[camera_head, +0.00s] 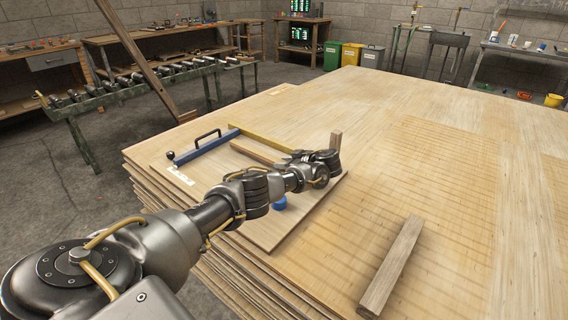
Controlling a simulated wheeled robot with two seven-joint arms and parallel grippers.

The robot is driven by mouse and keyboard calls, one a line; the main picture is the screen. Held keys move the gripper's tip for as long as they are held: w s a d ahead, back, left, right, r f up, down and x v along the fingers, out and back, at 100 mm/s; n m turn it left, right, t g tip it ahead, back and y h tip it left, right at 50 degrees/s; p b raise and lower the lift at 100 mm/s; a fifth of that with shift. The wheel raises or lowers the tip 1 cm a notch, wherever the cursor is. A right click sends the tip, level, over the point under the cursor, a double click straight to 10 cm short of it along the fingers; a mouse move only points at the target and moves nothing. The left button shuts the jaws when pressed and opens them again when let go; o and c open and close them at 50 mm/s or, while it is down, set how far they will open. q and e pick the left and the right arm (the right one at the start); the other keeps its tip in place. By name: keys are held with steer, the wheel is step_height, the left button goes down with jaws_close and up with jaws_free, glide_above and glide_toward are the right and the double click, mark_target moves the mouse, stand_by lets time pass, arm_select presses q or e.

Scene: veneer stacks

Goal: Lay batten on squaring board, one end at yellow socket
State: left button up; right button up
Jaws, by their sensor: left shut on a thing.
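The squaring board (262,232) is a pale board on the near left of the veneer stack, with a blue bar (207,145), a yellow bar (262,137) and a small blue round piece (279,203). I cannot make out a distinct yellow socket. My left gripper (328,160) is over the board's right side, shut on a brown wooden batten (336,139). A light wooden strip (254,152) lies on the board between the bars and the gripper. My right gripper is out of view.
Another grey-brown batten (391,268) lies on the veneer stack (470,130), right of the board. The stack's right and far parts are clear. A leaning wooden post (138,58) and a roller stand (150,95) are at the left, with bins (351,55) behind.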

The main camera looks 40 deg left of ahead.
arm_select(q)
steer(key=o, duration=1)
steer(key=shift+s+f, duration=0.1)
steer(key=shift+f, duration=0.1)
steer(key=shift+o, duration=0.3)
steer(key=shift+d, duration=0.1)
steer(key=shift+r, duration=0.35)
steer(key=v, duration=0.4)
steer(key=p+v, duration=0.1)
steer(key=v, duration=0.2)
steer(key=p+v, duration=0.1)
steer(key=v, duration=0.3)
steer(key=shift+d+r, duration=0.15)
steer(key=shift+r, duration=0.25)
steer(key=shift+d+r, duration=0.1)
steer(key=shift+d, duration=0.15)
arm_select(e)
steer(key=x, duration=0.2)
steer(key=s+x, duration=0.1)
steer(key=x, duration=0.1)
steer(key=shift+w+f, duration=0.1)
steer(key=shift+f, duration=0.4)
